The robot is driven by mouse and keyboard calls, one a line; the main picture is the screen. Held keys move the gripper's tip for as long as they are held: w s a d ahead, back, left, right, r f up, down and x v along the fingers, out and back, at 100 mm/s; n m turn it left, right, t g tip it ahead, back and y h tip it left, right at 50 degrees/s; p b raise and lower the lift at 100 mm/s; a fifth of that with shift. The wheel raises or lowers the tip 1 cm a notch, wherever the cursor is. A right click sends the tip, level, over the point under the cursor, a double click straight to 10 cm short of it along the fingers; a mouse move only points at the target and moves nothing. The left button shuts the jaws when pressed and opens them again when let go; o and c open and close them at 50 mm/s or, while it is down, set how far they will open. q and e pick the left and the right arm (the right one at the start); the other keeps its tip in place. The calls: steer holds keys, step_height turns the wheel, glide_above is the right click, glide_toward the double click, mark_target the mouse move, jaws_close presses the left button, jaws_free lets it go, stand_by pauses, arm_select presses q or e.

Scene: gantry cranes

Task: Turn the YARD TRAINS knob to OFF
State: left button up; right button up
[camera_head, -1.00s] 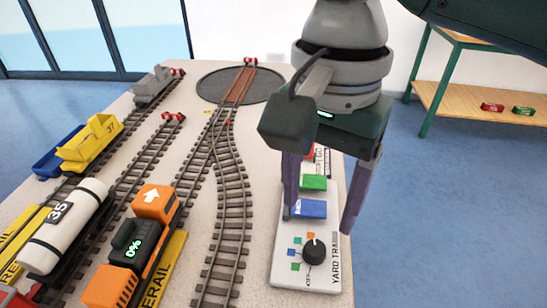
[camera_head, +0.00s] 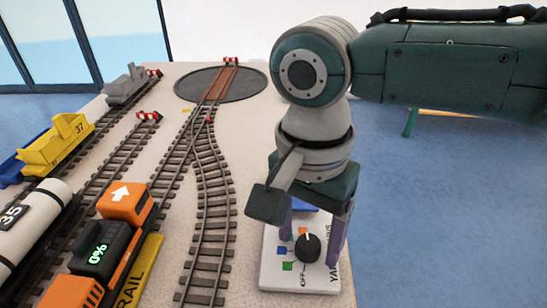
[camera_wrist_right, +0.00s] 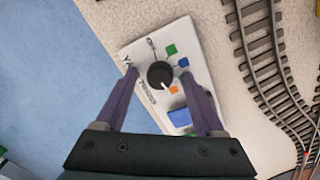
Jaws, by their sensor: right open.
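The YARD TRAINS knob (camera_head: 308,248) is black and round with a white pointer. It sits on a white panel (camera_head: 283,282) at the table's right front. The pointer is toward the orange square; green and blue squares and the OFF mark (camera_head: 300,277) lie around the dial. My right gripper (camera_head: 309,240) points down over the panel, open, with one finger on either side of the knob. In the right wrist view the knob (camera_wrist_right: 160,74) lies between the purple fingertips, apparently with small gaps; touch cannot be told. My left gripper is not in view.
A blue block (camera_wrist_right: 180,117) on the panel is close to the right fingers. Tracks (camera_head: 213,200) run left of the panel, with an orange loco (camera_head: 125,205), a white tank wagon (camera_head: 30,225) and a yellow wagon (camera_head: 55,145). A turntable (camera_head: 190,85) is at the back.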

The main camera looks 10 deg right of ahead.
jaws_close()
stand_by(0.5)
